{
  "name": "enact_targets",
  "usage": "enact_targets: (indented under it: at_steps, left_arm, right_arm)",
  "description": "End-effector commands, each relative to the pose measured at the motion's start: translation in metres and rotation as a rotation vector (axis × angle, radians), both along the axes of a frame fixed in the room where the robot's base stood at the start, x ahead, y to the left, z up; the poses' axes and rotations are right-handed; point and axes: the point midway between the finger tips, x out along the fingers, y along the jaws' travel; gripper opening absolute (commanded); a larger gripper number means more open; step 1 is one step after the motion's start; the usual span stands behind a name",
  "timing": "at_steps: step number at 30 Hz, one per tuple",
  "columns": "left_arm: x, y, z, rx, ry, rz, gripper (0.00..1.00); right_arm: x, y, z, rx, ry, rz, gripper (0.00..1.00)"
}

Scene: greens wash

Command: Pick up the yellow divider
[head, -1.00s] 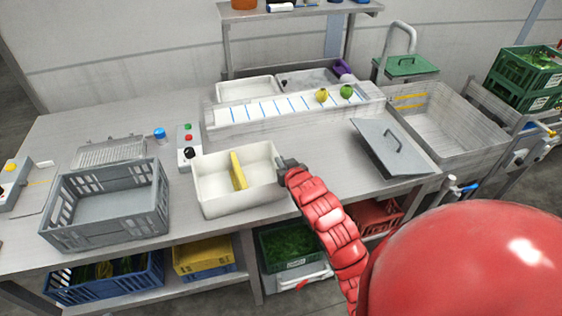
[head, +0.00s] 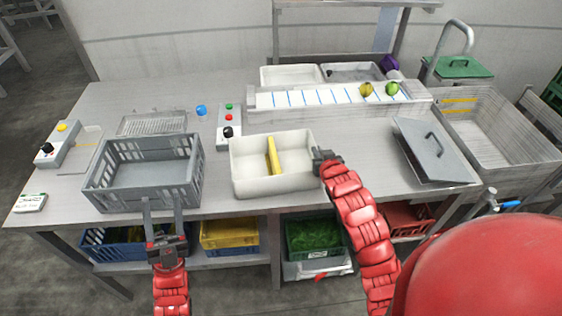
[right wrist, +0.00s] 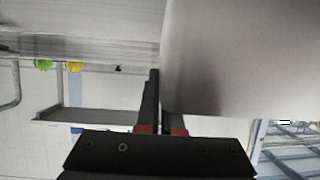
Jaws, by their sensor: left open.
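The yellow divider (head: 273,156) stands upright across the inside of the white bin (head: 262,184), which sits near the front edge of the table. My right gripper (head: 322,160) is at the bin's right wall. In the right wrist view its fingers (right wrist: 160,105) are close together at the bin's pale wall, which hides part of one finger; it looks shut on this wall. My left gripper (head: 163,207) is open and empty, fingers pointing away from me, in front of the grey crate and left of the bin, apart from the divider.
The grey crate (head: 140,190) stands left of the bin. A button box (head: 229,128) and a blue knob (head: 201,110) are behind. Crates with greens and other contents sit below the table.

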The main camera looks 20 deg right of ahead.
Motion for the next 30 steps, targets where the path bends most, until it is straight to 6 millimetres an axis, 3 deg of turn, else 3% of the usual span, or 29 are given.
enact_targets:
  at_steps: [1, 3, 9, 11, 15, 18, 22, 26, 30]
  left_arm:
    - [0.027, -0.026, 0.01, 0.057, 0.011, 0.021, 0.55]
    - [0.063, -0.06, 0.02, 0.146, 0.038, 0.073, 0.55]
    - [0.165, -0.15, 0.049, 0.365, 0.179, 0.211, 0.55]
    - [0.194, -0.168, 0.051, 0.4, 0.27, 0.22, 0.55]
    - [0.25, -0.197, 0.036, 0.424, 0.545, 0.182, 0.55]
    - [0.277, -0.214, 0.019, 0.405, 0.757, 0.13, 0.55]
    - [0.298, -0.235, -0.006, 0.366, 1.04, 0.066, 0.55]
    - [0.301, -0.256, -0.032, 0.319, 1.318, 0.017, 0.55]
    - [0.285, -0.276, -0.054, 0.266, 1.607, -0.009, 0.55]
  right_arm:
    - [0.0, 0.0, 0.001, 0.0, -0.001, 0.0, 0.0]
    - [0.0, 0.0, 0.0, 0.0, -0.001, 0.0, 0.0]
    - [0.0, 0.0, 0.0, 0.0, 0.0, 0.0, 0.0]
    - [0.0, 0.0, 0.0, 0.0, 0.0, 0.0, 0.0]
    - [0.0, 0.0, 0.0, 0.0, 0.0, 0.0, 0.0]
    - [0.0, 0.0, 0.0, 0.0, 0.0, 0.0, 0.0]
    - [0.0, 0.0, 0.0, 0.0, 0.0, 0.0, 0.0]
    - [0.0, 0.0, 0.0, 0.0, 0.0, 0.0, 0.0]
    - [0.0, 0.0, 0.0, 0.0, 0.0, 0.0, 0.0]
